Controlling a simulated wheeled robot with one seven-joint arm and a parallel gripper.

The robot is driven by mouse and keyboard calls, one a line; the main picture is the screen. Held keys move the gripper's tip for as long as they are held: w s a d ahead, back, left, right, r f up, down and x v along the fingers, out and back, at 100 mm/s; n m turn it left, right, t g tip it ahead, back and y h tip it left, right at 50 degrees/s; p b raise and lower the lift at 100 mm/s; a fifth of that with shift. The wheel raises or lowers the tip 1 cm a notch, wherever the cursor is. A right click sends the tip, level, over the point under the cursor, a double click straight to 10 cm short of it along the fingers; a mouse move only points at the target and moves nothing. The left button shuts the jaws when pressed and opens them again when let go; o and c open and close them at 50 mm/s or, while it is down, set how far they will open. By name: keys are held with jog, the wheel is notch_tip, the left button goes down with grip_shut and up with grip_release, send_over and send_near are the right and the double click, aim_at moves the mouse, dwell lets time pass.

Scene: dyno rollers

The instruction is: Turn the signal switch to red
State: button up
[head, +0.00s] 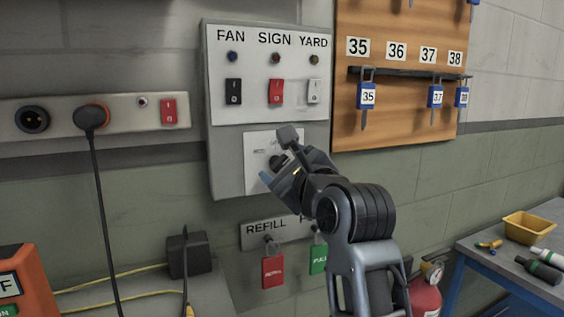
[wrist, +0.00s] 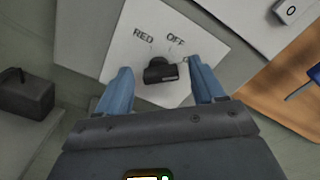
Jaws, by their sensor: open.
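The signal switch is a black rotary knob (wrist: 160,70) on a white plate (wrist: 130,50). In the head view my gripper (head: 276,163) covers much of the plate (head: 258,143).
Above the plate is a panel with FAN, SIGN and YARD rockers (head: 276,92). A key board (head: 400,120) is at right, a socket strip (head: 62,120) at left. A workbench (head: 500,265) stands lower right.

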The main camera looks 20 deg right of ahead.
jog(key=shift+w, duration=0.3)
jog(key=c, duration=1.1)
jog(key=shift+o, duration=0.2)
